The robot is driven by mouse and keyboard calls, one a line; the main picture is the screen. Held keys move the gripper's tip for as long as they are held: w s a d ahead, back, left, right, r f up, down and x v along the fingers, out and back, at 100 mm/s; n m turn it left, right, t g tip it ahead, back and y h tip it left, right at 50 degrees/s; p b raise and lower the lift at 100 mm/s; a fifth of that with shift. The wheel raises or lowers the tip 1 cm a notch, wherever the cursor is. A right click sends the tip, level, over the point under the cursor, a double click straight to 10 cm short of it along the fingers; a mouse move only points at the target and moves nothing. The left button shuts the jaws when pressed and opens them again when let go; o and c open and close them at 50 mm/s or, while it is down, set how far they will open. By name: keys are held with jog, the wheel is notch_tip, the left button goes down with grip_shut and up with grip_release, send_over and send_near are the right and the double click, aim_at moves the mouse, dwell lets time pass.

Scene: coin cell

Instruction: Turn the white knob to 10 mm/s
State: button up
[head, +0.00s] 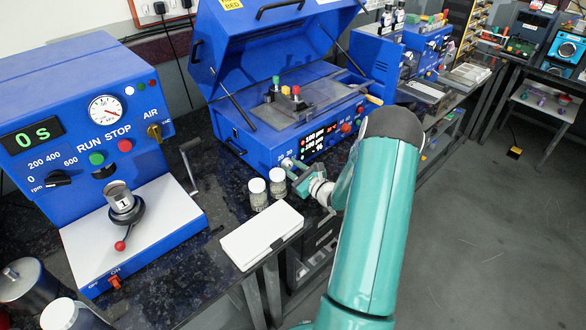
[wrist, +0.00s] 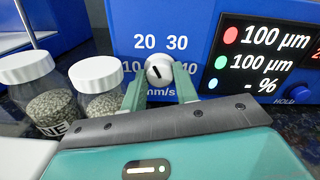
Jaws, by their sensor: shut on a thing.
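The white knob (wrist: 158,69) is on the blue front of the coating machine (head: 262,152), low at its left, above the mm/s label. The numbers 10, 20, 30 and 40 are set around it, with 10 on the left. Its short black mark stands nearly upright and leans slightly left, closer to 20 than to 10. My gripper (wrist: 160,82) is shut on the knob, one green finger on each side. The fingers partly cover the 10, the 40 and the mm/s label. In the head view my gripper (head: 304,182) reaches the knob at the machine's lower left corner.
Two white-capped jars (wrist: 98,86) of grey pellets stand just left of my gripper. A white box (head: 262,235) lies in front of them at the bench edge. A lit display (wrist: 262,60) is right of the knob. The blue lid (head: 275,50) is raised.

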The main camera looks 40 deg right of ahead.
jog(key=n, duration=1.2)
jog(key=shift+n, duration=0.3)
dwell(0.4)
jog(key=o, duration=0.7)
jog(key=s, duration=1.3)
jog(key=shift+s+d, duration=0.15)
jog(key=shift+s, duration=0.25)
